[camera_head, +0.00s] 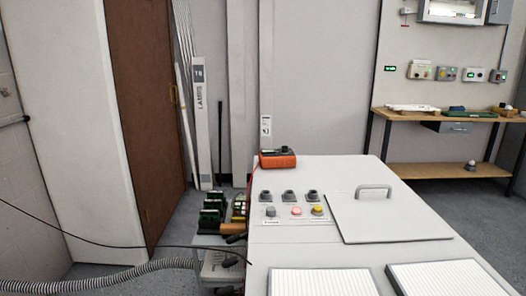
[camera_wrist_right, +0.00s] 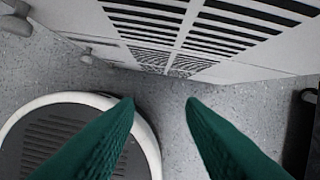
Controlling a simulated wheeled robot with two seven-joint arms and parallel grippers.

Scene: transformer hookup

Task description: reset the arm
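My right gripper (camera_wrist_right: 161,102) shows in the right wrist view as two green fingers. The fingers are apart with nothing between them, over speckled grey floor. Neither of my arms shows in the head view, and my left gripper is not in view. The head view shows a light grey cabinet top (camera_head: 345,255) with knobs, coloured push buttons (camera_head: 296,211) and a lid with a handle (camera_head: 374,190). An orange device (camera_head: 278,159) sits at its far left corner.
A cart (camera_head: 218,258) with green-and-black parts stands left of the cabinet, near a ribbed hose (camera_head: 100,280). A wooden bench (camera_head: 450,125) stands at the back right. In the wrist view, a white vented panel (camera_wrist_right: 190,30) is close beyond the fingers.

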